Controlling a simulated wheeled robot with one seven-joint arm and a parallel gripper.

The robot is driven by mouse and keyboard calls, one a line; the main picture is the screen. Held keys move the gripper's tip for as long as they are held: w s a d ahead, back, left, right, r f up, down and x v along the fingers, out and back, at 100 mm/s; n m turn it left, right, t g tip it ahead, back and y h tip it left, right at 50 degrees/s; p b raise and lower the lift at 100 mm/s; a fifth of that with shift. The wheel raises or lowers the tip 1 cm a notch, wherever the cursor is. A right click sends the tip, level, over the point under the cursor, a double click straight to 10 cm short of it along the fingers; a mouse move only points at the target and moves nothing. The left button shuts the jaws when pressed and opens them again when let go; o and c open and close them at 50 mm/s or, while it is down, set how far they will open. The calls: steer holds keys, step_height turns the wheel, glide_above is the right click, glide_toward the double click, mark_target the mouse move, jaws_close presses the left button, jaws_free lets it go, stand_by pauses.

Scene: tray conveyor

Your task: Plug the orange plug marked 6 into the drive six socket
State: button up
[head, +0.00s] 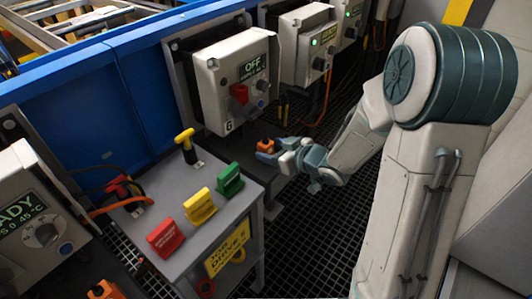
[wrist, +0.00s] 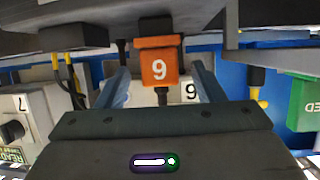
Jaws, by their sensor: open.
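The orange plug (head: 265,146) is between the fingers of my gripper (head: 272,153), below and to the right of the grey drive box marked 6 (head: 207,85). That box shows OFF and has a red switch (head: 239,95). In the wrist view the orange plug (wrist: 159,68) reads as 9, as does a white label (wrist: 190,91) behind it; I cannot tell if these are 6 upside down. My open fingers stand on both sides of the plug. Its upper end appears to meet a dark grey underside (wrist: 65,30); how deep it sits is hidden.
A grey stand (head: 225,222) at front left carries red (head: 166,238), yellow (head: 200,206) and green (head: 229,180) blocks and a yellow T-handle (head: 185,145). More drive boxes (head: 305,45) with green lights stand to the right. Dark grating floor lies below.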

mark_target(261, 146)
steer(key=b+x, duration=0.1)
steer(key=x, duration=0.4)
steer(key=shift+w+f, duration=0.1)
steer(key=c, duration=1.1)
steer(key=shift+c, duration=0.2)
